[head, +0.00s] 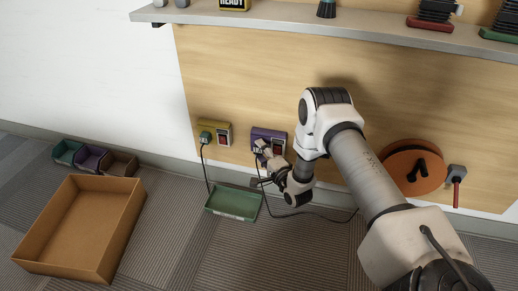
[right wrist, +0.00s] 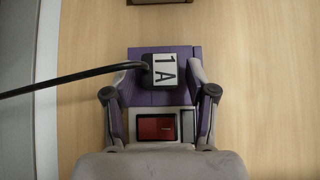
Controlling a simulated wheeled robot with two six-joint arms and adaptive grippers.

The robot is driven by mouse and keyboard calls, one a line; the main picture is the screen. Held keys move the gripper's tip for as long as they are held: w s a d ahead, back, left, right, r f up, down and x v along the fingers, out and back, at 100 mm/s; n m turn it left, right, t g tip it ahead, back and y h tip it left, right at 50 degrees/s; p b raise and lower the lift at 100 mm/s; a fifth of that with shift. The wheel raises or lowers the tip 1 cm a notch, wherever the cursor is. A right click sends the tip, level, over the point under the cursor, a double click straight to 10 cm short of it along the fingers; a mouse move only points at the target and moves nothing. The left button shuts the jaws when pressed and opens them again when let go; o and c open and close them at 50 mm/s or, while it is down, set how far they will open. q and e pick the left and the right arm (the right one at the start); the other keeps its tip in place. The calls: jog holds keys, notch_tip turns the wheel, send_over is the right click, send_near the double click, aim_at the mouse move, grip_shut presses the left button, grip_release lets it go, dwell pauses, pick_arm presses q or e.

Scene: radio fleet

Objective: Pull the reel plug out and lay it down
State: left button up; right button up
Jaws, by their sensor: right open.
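In the head view the purple socket (head: 270,134) is partly behind my right gripper (head: 263,152). In the right wrist view my right gripper (right wrist: 161,76) is open, with one finger on each side of the plug and gaps between. The plug's black cable (right wrist: 70,79) runs left there, past one fingertip. In the head view a cable trails along the floor towards the orange reel (head: 402,168). My left gripper is not in view.
A green tray (head: 233,204) lies on the floor below. A brown box (head: 38,258) and small bins stand at left. A shelf (head: 300,27) runs above. Floor between is clear.

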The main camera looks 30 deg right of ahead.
grip_shut()
jog(key=shift+s+a+p, duration=0.3)
jog(key=shift+s+a, duration=0.6)
jog(key=shift+a, duration=0.1)
dwell(0.9)
jog(key=shift+s+a+p, duration=0.3)
jog(key=shift+s+a, duration=0.8)
jog(key=shift+a, duration=0.15)
